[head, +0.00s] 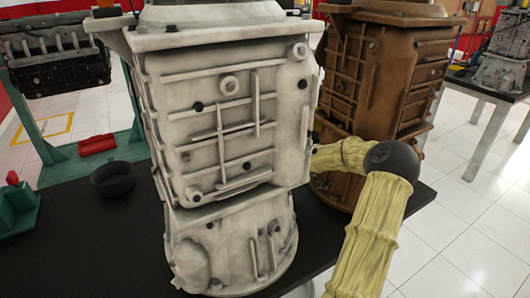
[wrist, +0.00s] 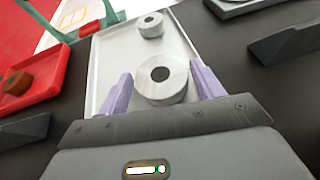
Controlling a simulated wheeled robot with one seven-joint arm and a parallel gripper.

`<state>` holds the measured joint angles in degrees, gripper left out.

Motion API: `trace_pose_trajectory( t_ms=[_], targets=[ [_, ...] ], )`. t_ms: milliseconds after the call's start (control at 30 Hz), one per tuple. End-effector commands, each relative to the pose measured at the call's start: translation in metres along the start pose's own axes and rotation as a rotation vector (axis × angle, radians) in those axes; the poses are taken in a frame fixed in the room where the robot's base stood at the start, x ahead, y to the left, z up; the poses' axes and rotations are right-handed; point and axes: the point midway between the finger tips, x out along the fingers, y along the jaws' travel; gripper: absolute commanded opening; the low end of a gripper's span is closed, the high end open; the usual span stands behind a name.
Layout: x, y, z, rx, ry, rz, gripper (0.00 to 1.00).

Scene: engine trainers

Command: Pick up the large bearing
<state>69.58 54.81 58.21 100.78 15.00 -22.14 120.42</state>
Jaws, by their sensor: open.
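The large bearing (wrist: 161,80) is a thick silver ring with a dark hole, seen in the wrist view on a pale tray (wrist: 98,76). My gripper (wrist: 163,82) is open, with one purple finger on each side of the large bearing. I cannot tell whether the fingers touch it. A smaller silver bearing (wrist: 150,26) sits farther back on the same tray. In the head view neither the bearings nor my gripper show; the pale engine block and my arm hide that area.
A pale engine block (head: 225,120) and a brown one (head: 385,85) stand on the black table (head: 75,238). A dark bowl (head: 112,179) stands left of the pale block. In the wrist view, a red tray (wrist: 45,88) holds a brown piece (wrist: 18,83).

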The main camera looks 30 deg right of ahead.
Motion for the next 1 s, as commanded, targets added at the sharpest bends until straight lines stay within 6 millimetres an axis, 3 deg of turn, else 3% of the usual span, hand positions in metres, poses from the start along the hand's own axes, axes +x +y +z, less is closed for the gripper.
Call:
trace_pose_trajectory(
  t_ms=[167, 400, 733, 1000],
  targets=[
    [0.000, -0.001, 0.000, 0.000, 0.000, -0.001, 0.67],
    [-0.001, -0.005, 0.001, 0.002, -0.002, -0.006, 0.24],
    [-0.004, -0.005, 0.008, 0.001, -0.002, -0.007, 0.24],
    [-0.022, -0.005, 0.052, -0.001, -0.005, -0.007, 0.24]
  ],
)
